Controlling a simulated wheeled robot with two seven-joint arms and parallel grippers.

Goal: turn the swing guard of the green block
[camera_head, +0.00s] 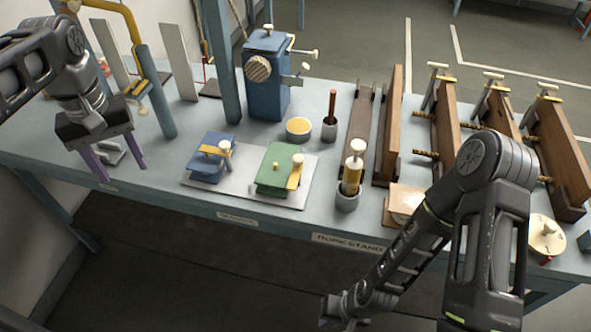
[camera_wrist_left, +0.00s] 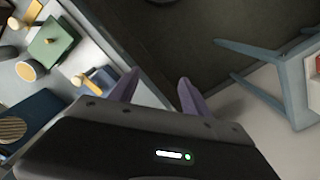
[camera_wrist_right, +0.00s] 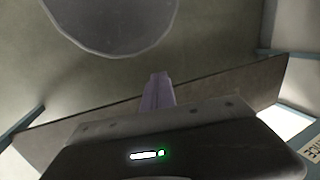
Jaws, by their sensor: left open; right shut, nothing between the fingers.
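The green block (camera_head: 277,167) sits on a pale plate (camera_head: 242,189) near the bench's front edge. Its yellow swing guard (camera_head: 294,177) lies along its right side, with a pale knob at the far end. A small pale knob stands on the block's top. The green block also shows at the upper left of the left wrist view (camera_wrist_left: 54,42). My left gripper (camera_head: 122,172) is open and empty, well left of the block. My right gripper (camera_wrist_right: 158,90) is shut and empty; the right arm reaches low in front of the bench, away from the block.
A blue block (camera_head: 208,170) with its own yellow guard shares the plate, left of the green one. A blue machine (camera_head: 267,92) and blue posts stand behind. Wooden racks fill the right side.

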